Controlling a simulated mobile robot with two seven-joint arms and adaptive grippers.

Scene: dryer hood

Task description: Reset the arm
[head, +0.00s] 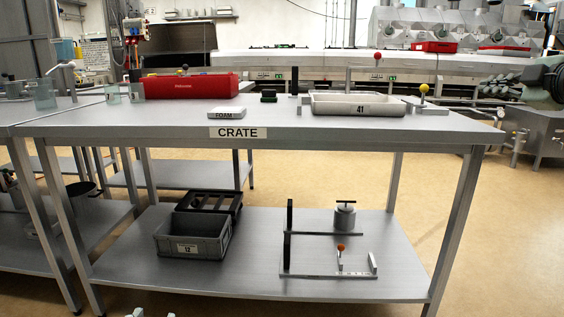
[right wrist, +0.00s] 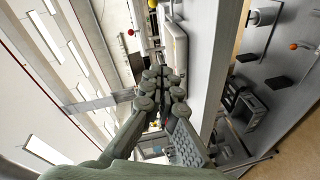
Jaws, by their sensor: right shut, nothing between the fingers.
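My right gripper (right wrist: 163,88) shows in the middle of the right wrist view. Its two grey-green fingers come together at the tips, with nothing between them, and stand in front of the workbench, apart from the things on it. In the head view only small pale parts of it (head: 153,314) show at the bottom edge, left of centre; the rest is cut off. My left gripper is not seen in either view.
A grey workbench (head: 330,128) labelled CRATE stands ahead. On top are a red case (head: 190,87), a white FOAM block (head: 227,112) and tray 41 (head: 358,104). Its lower shelf (head: 255,262) holds grey crate 12 (head: 190,236) and a stand. Open floor (head: 510,230) lies at right.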

